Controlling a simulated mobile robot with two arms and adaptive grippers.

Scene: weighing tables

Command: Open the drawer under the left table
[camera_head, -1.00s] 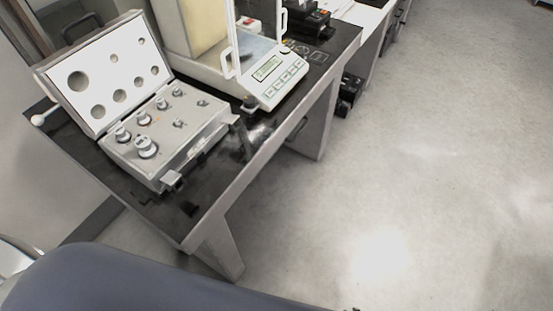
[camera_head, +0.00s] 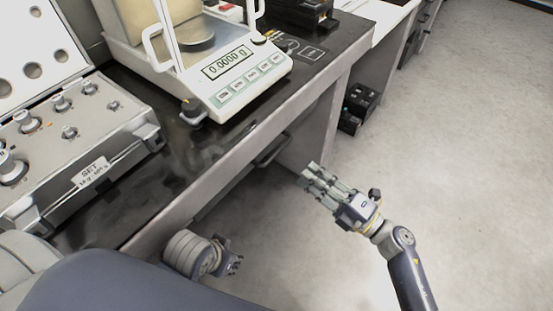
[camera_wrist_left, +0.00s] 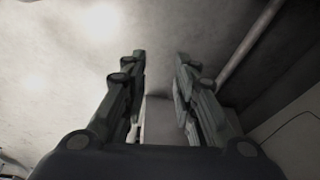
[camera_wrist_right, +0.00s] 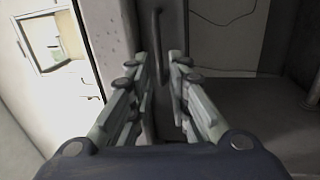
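The left table's drawer (camera_head: 232,188) is under the black top and appears closed. Its dark bar handle (camera_head: 272,151) sticks out at the drawer's far end. My right gripper (camera_head: 313,179) is in front of the table, a little right of and below the handle in the head view, and apart from it. In the right wrist view its two fingers (camera_wrist_right: 159,62) are spread with nothing between them, and the handle (camera_wrist_right: 156,40) appears upright beyond the gap. My left gripper (camera_head: 235,262) is low beside the table's near edge, partly hidden; its fingers (camera_wrist_left: 160,60) are open and empty.
On the table top (camera_head: 183,150) stand a balance (camera_head: 245,75) reading zero and an open case of weights (camera_head: 75,130). A table leg (camera_head: 318,130) is just behind the right gripper. A black box (camera_head: 358,106) stands beyond it. The floor at right is clear.

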